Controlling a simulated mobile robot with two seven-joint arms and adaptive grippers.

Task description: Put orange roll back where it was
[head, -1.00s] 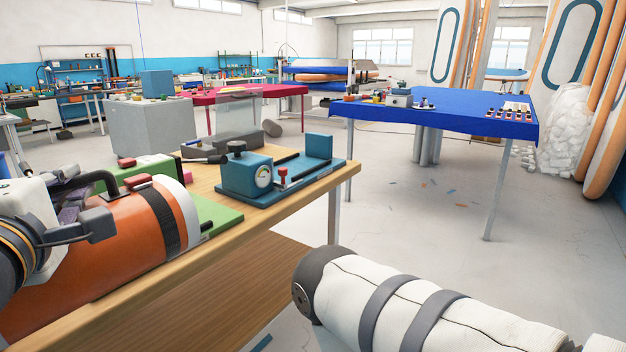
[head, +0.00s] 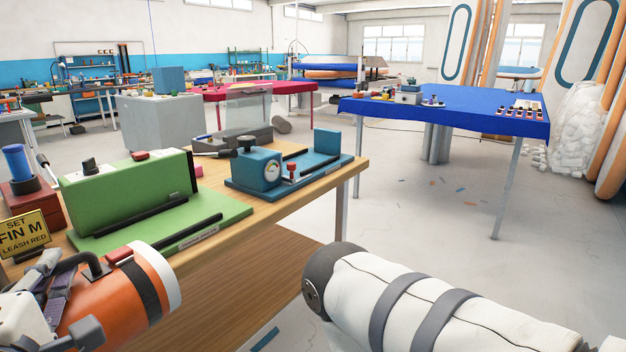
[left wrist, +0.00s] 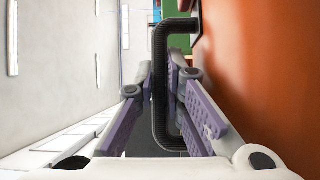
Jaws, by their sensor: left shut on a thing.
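The orange roll (head: 108,298), with a dark band and a white end, is at the lower left of the head view. My left gripper (head: 70,283) is beside it, shut on its black handle. In the left wrist view the handle (left wrist: 162,85) passes between the purple-lined fingers (left wrist: 170,90), and the orange side fills the right. The roll is held in front of the table's near edge, its lower left part out of frame. My right gripper is not in view.
The wooden table (head: 300,197) carries a green fixture (head: 135,198), a blue gauge device (head: 262,168), a yellow "SET FIN M" sign (head: 24,235) and a red block with a blue cylinder (head: 18,163). A blue-covered table (head: 465,103) stands beyond. Open floor lies between.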

